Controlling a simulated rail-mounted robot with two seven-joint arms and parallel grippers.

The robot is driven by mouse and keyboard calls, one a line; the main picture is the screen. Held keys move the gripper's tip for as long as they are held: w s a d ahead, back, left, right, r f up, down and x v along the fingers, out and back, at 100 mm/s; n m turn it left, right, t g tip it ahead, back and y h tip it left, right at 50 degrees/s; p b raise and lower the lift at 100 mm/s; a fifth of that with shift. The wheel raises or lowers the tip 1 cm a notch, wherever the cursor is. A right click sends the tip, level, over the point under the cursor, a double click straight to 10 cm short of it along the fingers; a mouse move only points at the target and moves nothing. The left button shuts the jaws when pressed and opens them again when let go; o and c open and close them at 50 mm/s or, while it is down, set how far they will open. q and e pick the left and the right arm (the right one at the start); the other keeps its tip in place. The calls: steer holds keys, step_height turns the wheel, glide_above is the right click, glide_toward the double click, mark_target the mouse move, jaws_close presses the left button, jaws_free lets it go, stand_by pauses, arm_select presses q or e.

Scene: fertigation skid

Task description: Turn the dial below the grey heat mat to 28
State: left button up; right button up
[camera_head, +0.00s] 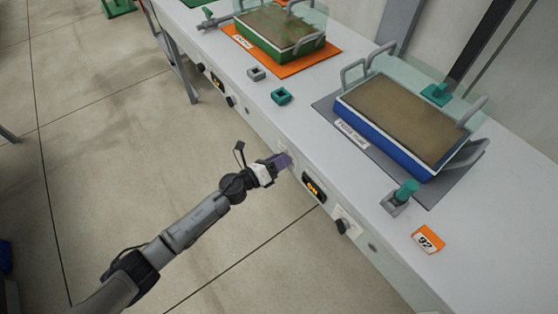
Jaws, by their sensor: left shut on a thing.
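The grey heat mat (438,191) lies on the white bench at the right, under a blue tray (385,139) of brown soil. On the bench's front panel below it is a small black display (314,187) with yellow characters that I cannot read for sure. A dark knob (342,226) sits to the right of this display. My left gripper (282,160) is at the panel just left of the display, shut on what appears to be a dial there. The gripper hides that dial and its pointer. My right gripper is not in view.
An orange mat (303,64) with a green tray (273,40) lies farther back, with its own display (217,83) and knobs below. Small teal (281,96) and grey blocks, a teal-topped fitting (405,192) and an orange tag (428,240) are on the bench. The floor in front is clear.

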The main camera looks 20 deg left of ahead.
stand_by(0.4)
arm_select(q)
steer(key=o, duration=0.9)
steer(key=p+v, duration=0.2)
steer(key=v, duration=1.1)
steer(key=shift+s+a, duration=0.15)
steer(key=shift+s, duration=0.2)
